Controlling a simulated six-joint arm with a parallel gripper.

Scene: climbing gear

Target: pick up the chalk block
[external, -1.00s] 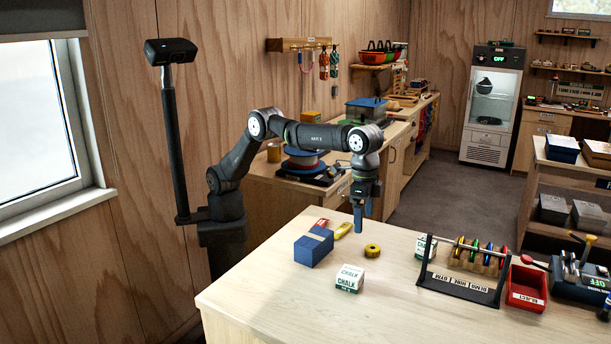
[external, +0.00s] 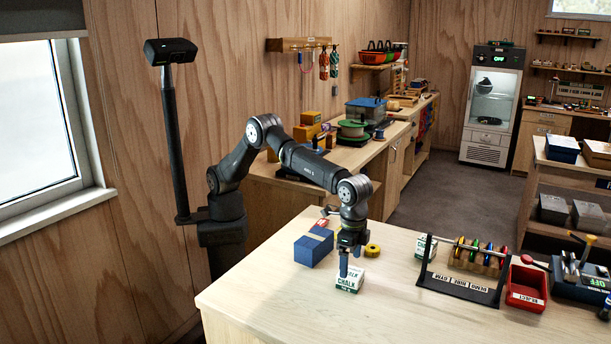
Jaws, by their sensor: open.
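A white and green chalk block (external: 348,284) lies on the light wooden table (external: 270,305) near its front left. My gripper (external: 350,268) points down at the block, with its blue fingers at the block's upper part. The gripper is open. The fingers cover part of the block's top, and I cannot tell whether they touch it. A second white and green chalk block (external: 425,247) stands further back, beside the black rack.
A blue block (external: 313,250) lies left of my gripper and a yellow tape roll (external: 372,250) just behind it. A black rack (external: 458,285) with coloured pieces and a red bin (external: 527,287) stand to the right. The table's front left is clear.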

